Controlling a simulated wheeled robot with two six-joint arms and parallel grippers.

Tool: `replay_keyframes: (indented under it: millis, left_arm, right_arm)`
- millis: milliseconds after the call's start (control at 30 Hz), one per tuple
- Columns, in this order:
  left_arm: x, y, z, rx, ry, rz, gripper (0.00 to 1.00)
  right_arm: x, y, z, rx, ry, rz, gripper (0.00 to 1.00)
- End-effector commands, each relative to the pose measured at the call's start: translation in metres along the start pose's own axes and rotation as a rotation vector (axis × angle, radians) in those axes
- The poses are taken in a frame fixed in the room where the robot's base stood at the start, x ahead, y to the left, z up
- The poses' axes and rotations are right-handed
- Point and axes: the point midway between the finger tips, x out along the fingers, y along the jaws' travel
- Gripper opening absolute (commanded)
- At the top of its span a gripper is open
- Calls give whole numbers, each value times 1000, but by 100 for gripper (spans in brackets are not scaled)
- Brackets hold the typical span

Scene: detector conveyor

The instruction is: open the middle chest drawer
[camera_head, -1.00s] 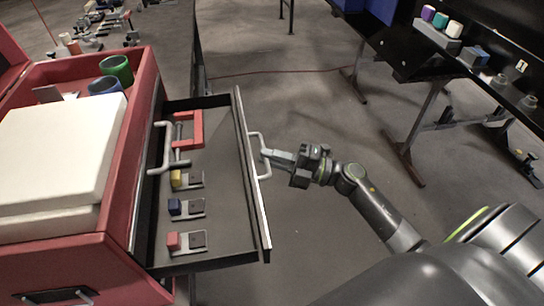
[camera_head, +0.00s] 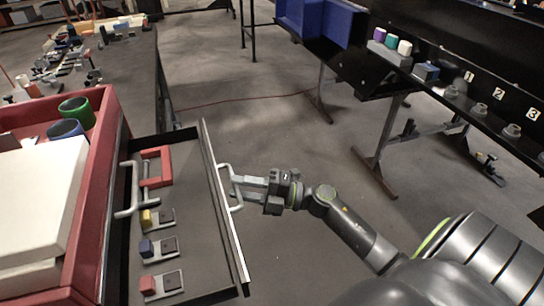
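The red chest (camera_head: 98,180) stands at the left. One of its drawers (camera_head: 200,262) is pulled far out to the right; a closed drawer's handle (camera_head: 133,190) shows above it, so the open one looks like the middle drawer. The open drawer's pale handle (camera_head: 231,187) is on its front. My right gripper (camera_head: 243,188) is at this handle, with its two fingers apart and the tips close to the bar. I cannot tell whether they touch it. My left gripper is not in view.
The open drawer holds a red bracket (camera_head: 157,166) and yellow, blue and red pieces on grey plates. White boxes (camera_head: 40,205) and green and blue rings lie on the chest. A black workbench (camera_head: 440,85) stands at the right; floor between is clear.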

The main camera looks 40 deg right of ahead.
Motion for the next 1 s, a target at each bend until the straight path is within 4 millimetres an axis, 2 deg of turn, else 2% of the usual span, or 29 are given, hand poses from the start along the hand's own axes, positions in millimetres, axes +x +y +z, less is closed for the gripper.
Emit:
replay_keyframes:
  millis: [133, 267, 667, 1000]
  left_arm:
    - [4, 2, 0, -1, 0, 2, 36]
    - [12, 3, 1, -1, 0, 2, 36]
    - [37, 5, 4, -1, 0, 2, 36]
    - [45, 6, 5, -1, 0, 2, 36]
  right_arm:
    - [-7, -2, 0, -2, 0, -3, 33]
    - [-24, -4, 1, -2, -1, -5, 33]
    - [-91, -4, 0, 1, 1, -7, 33]
    - [-144, -2, 0, 2, 0, -6, 33]
